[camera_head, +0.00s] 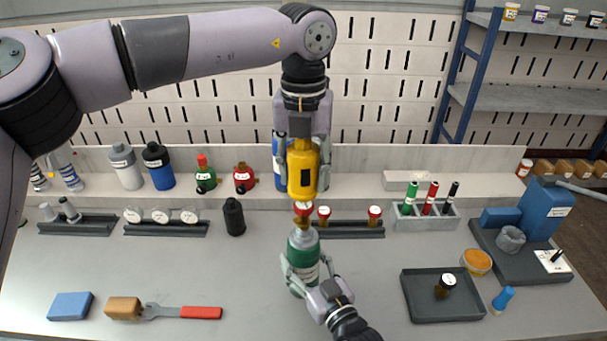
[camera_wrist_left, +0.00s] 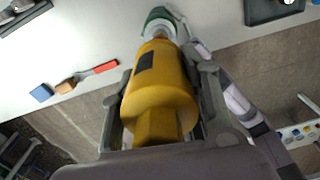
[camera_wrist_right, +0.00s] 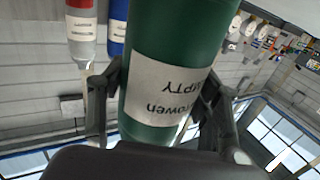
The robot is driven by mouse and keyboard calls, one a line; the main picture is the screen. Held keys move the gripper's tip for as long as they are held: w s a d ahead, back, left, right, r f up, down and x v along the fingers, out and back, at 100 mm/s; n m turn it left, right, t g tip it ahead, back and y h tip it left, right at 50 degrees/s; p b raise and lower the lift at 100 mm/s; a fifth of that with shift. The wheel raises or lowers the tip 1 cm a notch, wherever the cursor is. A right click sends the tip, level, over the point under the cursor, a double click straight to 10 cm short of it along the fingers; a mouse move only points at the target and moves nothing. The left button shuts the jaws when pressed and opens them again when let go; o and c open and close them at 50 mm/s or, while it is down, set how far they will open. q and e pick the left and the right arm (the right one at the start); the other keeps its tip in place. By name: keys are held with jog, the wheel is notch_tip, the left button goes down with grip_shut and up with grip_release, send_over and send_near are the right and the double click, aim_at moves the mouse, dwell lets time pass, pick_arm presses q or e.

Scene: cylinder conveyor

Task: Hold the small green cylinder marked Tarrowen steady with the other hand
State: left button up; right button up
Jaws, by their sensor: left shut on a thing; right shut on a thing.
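The green cylinder (camera_head: 303,246) stands near the middle of the bench with its grey neck up. My left gripper (camera_head: 303,158) is shut on a yellow tool (camera_head: 302,181), held upright above the cylinder. In the left wrist view the tool (camera_wrist_left: 160,85) lines up with the cylinder's top (camera_wrist_left: 158,17). A small red-topped part shows between them; whether they touch is unclear.
A rack (camera_head: 345,231) with red-topped gauges stands behind the cylinder. A dark bottle (camera_head: 234,217) is at its left. A dark tray (camera_head: 443,304) lies to the right. A wrench (camera_head: 180,312) and a blue block (camera_head: 70,306) lie front left.

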aim_at(304, 222)
pick_arm(q)
jog(key=shift+f, duration=0.1)
jog(key=shift+f, duration=0.95)
jog(key=shift+f, duration=4.45)
jog(key=o, duration=0.6)
jog(key=c, duration=0.8)
jog(key=m, duration=0.6)
jog(key=m, duration=0.6)
